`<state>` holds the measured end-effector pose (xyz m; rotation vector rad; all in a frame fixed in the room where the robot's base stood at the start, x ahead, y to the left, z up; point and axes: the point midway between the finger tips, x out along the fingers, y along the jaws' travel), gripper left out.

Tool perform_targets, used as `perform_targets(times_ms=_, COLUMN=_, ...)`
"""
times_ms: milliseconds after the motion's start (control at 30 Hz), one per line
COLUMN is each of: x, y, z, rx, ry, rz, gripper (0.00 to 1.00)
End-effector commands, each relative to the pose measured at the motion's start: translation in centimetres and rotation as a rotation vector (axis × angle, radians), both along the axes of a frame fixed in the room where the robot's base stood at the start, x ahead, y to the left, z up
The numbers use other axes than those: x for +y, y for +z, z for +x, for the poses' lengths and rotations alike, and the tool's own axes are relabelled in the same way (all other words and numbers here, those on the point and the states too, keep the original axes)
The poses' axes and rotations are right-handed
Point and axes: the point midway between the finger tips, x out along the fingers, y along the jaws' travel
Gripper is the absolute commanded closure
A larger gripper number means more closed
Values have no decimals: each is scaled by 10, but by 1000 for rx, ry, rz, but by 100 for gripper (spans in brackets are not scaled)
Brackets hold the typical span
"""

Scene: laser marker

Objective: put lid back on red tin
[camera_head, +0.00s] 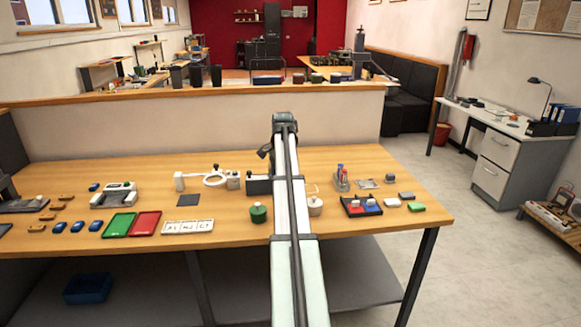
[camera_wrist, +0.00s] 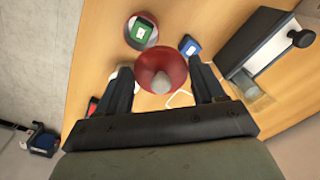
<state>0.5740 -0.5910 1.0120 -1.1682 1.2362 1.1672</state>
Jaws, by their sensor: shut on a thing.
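A round red lid (camera_wrist: 162,64) with a pale knob (camera_wrist: 160,83) is between the two fingers of my gripper (camera_wrist: 161,78) in the wrist view. My gripper is shut on this lid. The lid hides what is straight below it, and I cannot make out a red tin body in either view. In the head view my own arm covers the gripper and the lid. A green tin (camera_head: 258,213) stands left of my arm, and a pale tin with a knob (camera_head: 315,206) stands right of it.
On the table (camera_head: 230,236) are green (camera_head: 119,225) and red trays (camera_head: 146,224), a magnifier ring (camera_head: 215,180), a pen holder (camera_head: 341,180) and a dark tray (camera_head: 361,206) of small blocks. A dark machine part (camera_wrist: 255,45) stands close right in the wrist view.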

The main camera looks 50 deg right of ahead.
Motion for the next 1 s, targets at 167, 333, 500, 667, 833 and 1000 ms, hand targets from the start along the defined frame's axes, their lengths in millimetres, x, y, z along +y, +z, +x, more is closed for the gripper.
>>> perform_targets(times_ms=167, x=27, y=-8, z=-25, rx=0, ry=-30, rz=-1, gripper=60)
perform_targets(times_ms=333, x=28, y=-8, z=-26, rx=0, ry=-67, rz=-1, gripper=60)
perform_targets(times_ms=500, x=28, y=-12, z=-26, rx=0, ry=-72, rz=-1, gripper=60)
perform_targets(times_ms=667, x=28, y=-20, z=-26, rx=0, ry=-72, rz=-1, gripper=60)
perform_targets(times_ms=833, x=28, y=-33, z=-26, rx=0, ry=-71, rz=-1, gripper=60)
perform_targets(times_ms=1000, x=28, y=-46, z=-26, rx=0, ry=-71, rz=-1, gripper=60)
